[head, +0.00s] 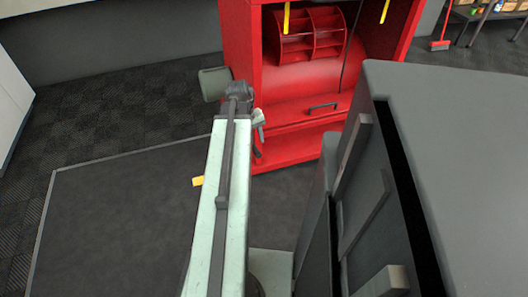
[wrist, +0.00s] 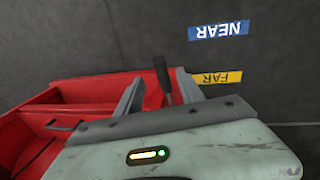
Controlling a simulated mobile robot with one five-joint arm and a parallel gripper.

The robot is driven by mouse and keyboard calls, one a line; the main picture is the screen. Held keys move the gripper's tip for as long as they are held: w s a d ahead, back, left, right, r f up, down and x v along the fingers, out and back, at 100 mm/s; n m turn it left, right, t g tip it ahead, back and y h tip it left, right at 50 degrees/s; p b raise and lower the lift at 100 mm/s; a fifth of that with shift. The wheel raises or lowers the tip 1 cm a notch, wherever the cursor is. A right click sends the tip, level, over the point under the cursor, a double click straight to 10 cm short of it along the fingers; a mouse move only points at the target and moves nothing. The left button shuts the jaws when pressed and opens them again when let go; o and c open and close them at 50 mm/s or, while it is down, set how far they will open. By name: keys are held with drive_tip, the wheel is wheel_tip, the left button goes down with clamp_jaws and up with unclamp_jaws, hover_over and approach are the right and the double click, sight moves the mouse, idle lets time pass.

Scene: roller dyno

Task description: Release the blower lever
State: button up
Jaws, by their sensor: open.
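The red blower (head: 300,100) stands ahead at the upper middle of the head view, and part of it fills the lower left of the wrist view (wrist: 85,92). A dark lever (wrist: 162,75) stands up beside it in the wrist view. My gripper (wrist: 160,76) is open, with one grey finger on each side of the lever. The fingers appear apart from it, though contact low down is hidden. The lever's base is hidden behind my gripper body. In the head view my arm covers most of this area.
A blue NEAR label (wrist: 218,30) and a yellow FAR label (wrist: 217,77) lie beyond the lever, upside down in the wrist view. A large dark grey block (head: 450,150) fills the right of the head view. Dark floor (head: 110,225) is open at left.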

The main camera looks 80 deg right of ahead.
sight(257, 152)
drive_tip(key=f+b, duration=0.5)
drive_tip(key=s+f+b, duration=0.1)
drive_tip(key=f+b, duration=0.1)
drive_tip(key=shift+d+f+b, duration=0.35)
drive_tip(key=shift+f+b, duration=0.05)
drive_tip(key=shift+r, duration=0.1)
clamp_jaws()
idle(1.0)
